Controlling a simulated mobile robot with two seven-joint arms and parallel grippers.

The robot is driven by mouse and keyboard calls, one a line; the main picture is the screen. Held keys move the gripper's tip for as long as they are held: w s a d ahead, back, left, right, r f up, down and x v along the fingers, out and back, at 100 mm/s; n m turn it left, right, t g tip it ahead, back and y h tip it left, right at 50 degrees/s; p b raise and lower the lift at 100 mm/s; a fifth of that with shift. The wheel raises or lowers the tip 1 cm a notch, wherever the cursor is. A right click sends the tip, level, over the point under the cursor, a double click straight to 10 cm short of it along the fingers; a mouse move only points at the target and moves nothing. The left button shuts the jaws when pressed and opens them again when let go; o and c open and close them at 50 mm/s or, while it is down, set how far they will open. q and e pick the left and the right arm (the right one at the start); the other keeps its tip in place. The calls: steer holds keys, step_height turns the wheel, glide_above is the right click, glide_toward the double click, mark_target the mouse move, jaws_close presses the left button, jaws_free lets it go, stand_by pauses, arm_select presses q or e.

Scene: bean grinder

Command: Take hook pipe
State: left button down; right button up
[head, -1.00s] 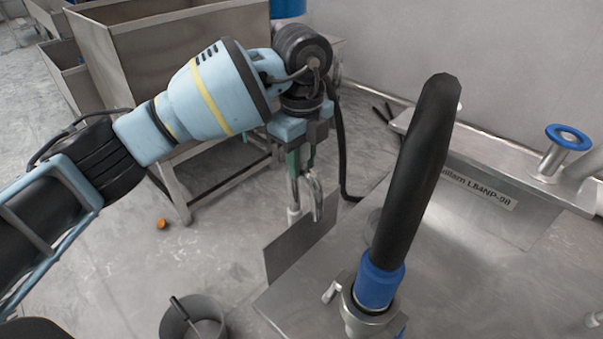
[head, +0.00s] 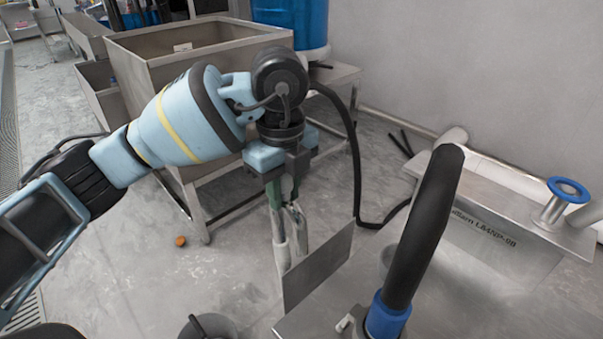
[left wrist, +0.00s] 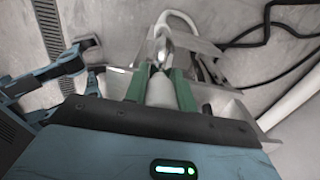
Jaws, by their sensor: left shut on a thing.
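My left gripper (head: 283,190) hangs pointing down near the middle of the head view, its green fingers shut on the hook pipe. The hook pipe (head: 300,226) is a shiny bent metal tube with a whitish part. It hangs below the fingers, with its lower end close to the upright metal plate (head: 318,268). I cannot tell whether they touch. In the left wrist view the pipe (left wrist: 160,92) sits between the green fingers, and its pale curved part shows beyond them. My right gripper is not in view.
A steel machine with a thick black hose (head: 425,230) and blue collar stands at the right. A steel bin (head: 195,58) and blue drum (head: 290,25) stand behind my left arm. A bucket (head: 208,328) is at the bottom edge. The floor at left is mostly clear.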

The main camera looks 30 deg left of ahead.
arm_select(q)
steer(key=shift+s+a+p, duration=0.15)
steer(key=shift+s+a, duration=0.15)
steer(key=shift+s, duration=0.5)
steer(key=shift+s+a+p, duration=0.15)
steer(key=shift+s+a, duration=0.15)
steer(key=shift+s, duration=0.55)
steer(key=shift+s+a+p, duration=0.15)
steer(key=shift+s+a, duration=0.15)
steer(key=shift+s, duration=0.5)
